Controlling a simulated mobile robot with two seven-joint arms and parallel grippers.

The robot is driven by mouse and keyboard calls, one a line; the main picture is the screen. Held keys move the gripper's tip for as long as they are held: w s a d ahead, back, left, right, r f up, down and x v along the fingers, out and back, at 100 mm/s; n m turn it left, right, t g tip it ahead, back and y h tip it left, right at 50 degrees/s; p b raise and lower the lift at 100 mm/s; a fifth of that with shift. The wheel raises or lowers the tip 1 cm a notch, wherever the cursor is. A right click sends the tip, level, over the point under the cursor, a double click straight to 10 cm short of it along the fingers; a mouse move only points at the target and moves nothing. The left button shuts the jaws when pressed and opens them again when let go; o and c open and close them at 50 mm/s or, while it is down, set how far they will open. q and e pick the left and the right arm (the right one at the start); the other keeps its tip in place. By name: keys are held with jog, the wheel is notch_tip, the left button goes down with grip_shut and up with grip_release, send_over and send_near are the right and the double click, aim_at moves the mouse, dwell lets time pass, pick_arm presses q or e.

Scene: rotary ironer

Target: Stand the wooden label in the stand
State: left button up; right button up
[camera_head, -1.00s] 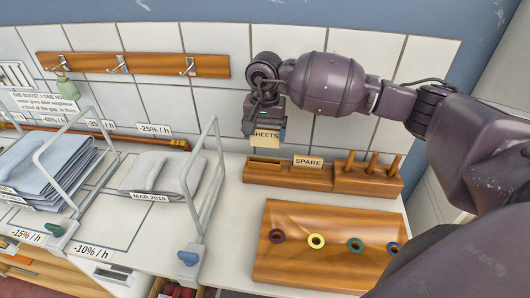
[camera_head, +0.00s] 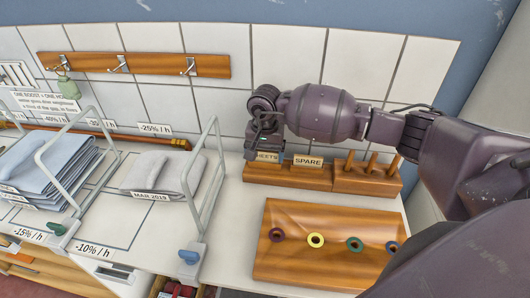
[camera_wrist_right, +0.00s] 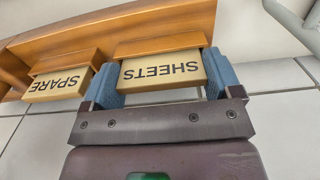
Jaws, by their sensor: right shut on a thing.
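The wooden label reading SHEETS (camera_wrist_right: 160,70) is between the blue fingers of my right gripper (camera_wrist_right: 165,78), which is shut on it. In the head view the right gripper (camera_head: 266,150) is low over the left part of the wooden stand (camera_head: 290,173), and the label (camera_head: 267,156) shows just below it. In the wrist view the label's far edge meets the stand (camera_wrist_right: 165,42); whether it is seated in a slot I cannot tell. A second label reading SPARE (camera_head: 308,160) stands in the stand just right of it. My left gripper is not in view.
A block with several wooden pegs (camera_head: 368,176) adjoins the stand on the right. A wooden board with coloured rings (camera_head: 330,240) lies in front. Wire frames (camera_head: 207,185) and folded cloth (camera_head: 160,172) are on the left. The tiled wall (camera_head: 290,60) is close behind.

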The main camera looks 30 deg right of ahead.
aim_at(265, 151)
jog(key=shift+f, duration=0.15)
jog(key=o, duration=0.7)
jog(key=shift+r, duration=0.55)
notch_tip(265, 151, up, 11)
jog(key=shift+r+b, duration=0.15)
jog(key=shift+b, duration=0.4)
